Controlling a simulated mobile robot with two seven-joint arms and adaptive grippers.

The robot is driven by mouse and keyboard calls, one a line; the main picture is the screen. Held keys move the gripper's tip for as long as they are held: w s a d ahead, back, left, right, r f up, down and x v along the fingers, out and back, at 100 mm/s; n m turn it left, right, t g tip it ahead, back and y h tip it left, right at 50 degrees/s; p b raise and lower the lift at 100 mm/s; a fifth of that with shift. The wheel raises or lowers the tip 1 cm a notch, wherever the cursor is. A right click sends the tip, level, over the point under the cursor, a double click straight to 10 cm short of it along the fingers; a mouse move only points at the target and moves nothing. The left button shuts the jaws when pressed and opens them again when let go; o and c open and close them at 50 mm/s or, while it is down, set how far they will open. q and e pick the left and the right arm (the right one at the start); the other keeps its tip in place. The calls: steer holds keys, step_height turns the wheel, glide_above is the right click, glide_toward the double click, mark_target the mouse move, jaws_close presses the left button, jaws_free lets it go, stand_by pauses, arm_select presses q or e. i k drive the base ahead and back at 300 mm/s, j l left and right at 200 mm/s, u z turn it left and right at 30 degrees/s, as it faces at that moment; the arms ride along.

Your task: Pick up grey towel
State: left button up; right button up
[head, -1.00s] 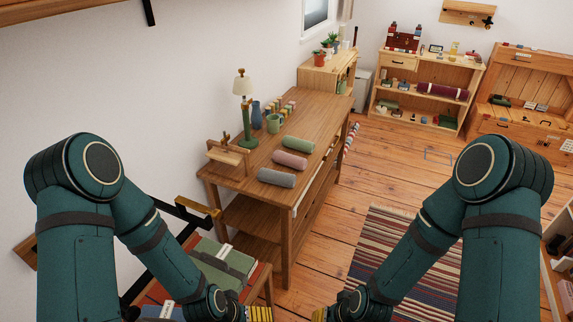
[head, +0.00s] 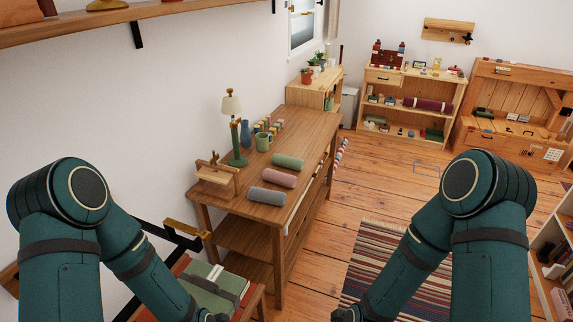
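The grey towel (head: 267,196) is a rolled bundle lying on the near end of the wooden table (head: 300,126). A pink rolled towel (head: 279,178) and a green rolled towel (head: 288,160) lie behind it in a row. Both my arms show in the head view, one at each side, reaching down past the bottom edge. Nothing touches the grey towel.
A lamp (head: 234,130), a green mug (head: 263,142) and a small wooden rack (head: 213,178) stand left of the towels. A stool with folded cloth (head: 215,290) is near the table's front left. A striped rug (head: 385,265) lies on open floor at right.

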mark_target(265, 196)
steer(key=i+l+u, duration=0.25)
steer(key=i+l, duration=0.15)
steer(key=l, duration=0.25)
steer(key=i+l+u, duration=0.25)
steer(key=l, duration=0.45)
steer(key=i+l+u, duration=0.1)
steer(key=i+l, duration=0.15)
steer(key=i+l+u, duration=0.15)
steer(key=l, duration=0.35)
steer(key=i+l+u, duration=0.1)
steer(key=l, duration=0.2)
steer(key=i+l+u, duration=0.1)
steer(key=i+l, duration=0.15)
steer(key=i+l+u, duration=0.1)
steer(key=l, duration=0.25)
steer(key=i+l+u, duration=0.1)
steer(key=i+l, duration=0.25)
